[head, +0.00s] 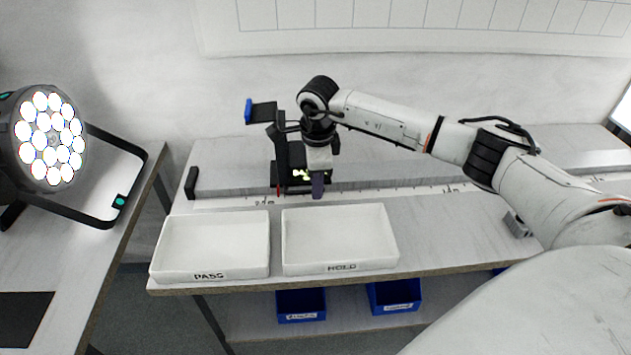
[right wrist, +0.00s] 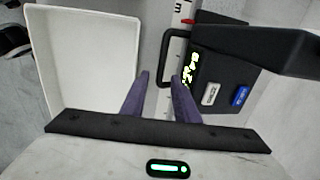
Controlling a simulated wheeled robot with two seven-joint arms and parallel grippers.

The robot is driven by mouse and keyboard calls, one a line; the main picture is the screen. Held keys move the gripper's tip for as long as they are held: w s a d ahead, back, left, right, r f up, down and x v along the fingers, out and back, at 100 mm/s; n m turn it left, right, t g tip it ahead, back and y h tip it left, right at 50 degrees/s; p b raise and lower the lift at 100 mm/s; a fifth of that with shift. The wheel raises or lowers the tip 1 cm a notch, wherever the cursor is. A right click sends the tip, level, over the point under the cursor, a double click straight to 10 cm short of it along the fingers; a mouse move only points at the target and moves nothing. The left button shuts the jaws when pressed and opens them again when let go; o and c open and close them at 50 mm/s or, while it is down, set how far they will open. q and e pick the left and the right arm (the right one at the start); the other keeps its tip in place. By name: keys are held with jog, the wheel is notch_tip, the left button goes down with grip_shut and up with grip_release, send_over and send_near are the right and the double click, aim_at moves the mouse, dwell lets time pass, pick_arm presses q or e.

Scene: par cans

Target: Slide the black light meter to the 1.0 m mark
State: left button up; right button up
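The black light meter (head: 291,158) stands on the rail at the back of the bench, its red pointer (head: 278,190) near the 0.5 m label (head: 263,202). The 1.0 m label (head: 447,190) lies farther right along the scale. The right wrist view shows the meter's dark body (right wrist: 222,68) with lit digits, and its black loop handle (right wrist: 163,60). My right gripper (head: 318,187) points down beside the meter. Its purple fingers (right wrist: 160,76) are apart, with the handle's bar appearing between the tips; contact cannot be told. My left gripper is out of view.
White trays marked PASS (head: 212,275) and HOLD (head: 341,267) stand in front of the rail. A lit par can (head: 45,138) sits on the left table. The rail (head: 400,180) looks clear right of the meter, under my right arm. A small grey block (head: 517,225) lies farther right.

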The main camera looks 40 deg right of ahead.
jog(key=shift+w+f, duration=0.1)
jog(key=shift+f, duration=0.35)
grip_shut()
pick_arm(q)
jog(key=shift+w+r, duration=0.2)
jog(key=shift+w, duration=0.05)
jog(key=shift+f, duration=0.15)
pick_arm(e)
jog(key=shift+d, duration=0.15)
